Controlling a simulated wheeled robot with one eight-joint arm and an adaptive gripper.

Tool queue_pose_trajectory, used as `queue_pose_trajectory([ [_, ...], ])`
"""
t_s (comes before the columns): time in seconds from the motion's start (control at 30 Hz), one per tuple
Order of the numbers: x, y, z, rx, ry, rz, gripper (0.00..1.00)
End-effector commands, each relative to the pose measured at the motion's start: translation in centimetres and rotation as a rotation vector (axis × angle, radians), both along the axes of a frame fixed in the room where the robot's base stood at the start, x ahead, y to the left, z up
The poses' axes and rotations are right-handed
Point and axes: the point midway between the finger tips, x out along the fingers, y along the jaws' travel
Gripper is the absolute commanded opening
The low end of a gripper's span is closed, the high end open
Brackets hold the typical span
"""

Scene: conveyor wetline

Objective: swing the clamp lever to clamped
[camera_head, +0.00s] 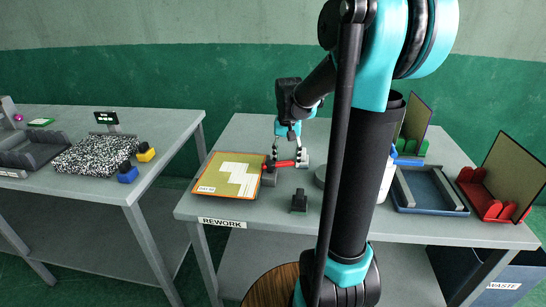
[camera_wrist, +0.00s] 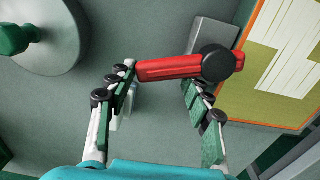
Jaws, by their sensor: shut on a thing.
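The red clamp lever (camera_head: 285,163) lies low over the rework table, beside a tan board. In the wrist view the lever (camera_wrist: 168,69) runs from a round black pivot (camera_wrist: 217,64) at the right out to the left. A grey block (camera_wrist: 213,34) sits just beyond the pivot. My gripper (camera_head: 286,152) is down at the lever. In the wrist view my gripper (camera_wrist: 160,82) has a finger near each end of the red bar and is shut on it. The exact contact at the fingertips is partly hidden.
The tan board (camera_head: 211,187) with white patches lies left of the clamp. A small black block (camera_head: 299,201) stands in front. A round grey base with a green knob (camera_wrist: 18,38) is at the wrist view's upper left. A blue-grey tray (camera_head: 430,207) and red rack (camera_head: 487,208) stand right.

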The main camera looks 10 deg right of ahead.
Motion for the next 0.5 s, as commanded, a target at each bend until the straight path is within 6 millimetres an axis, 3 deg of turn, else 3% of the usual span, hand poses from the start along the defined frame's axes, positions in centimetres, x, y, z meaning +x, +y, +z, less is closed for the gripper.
queue_pose_trajectory([
  [0.5, -0.1, 0.3, 4.6, 0.006, 0.004, 0.002, 0.41],
])
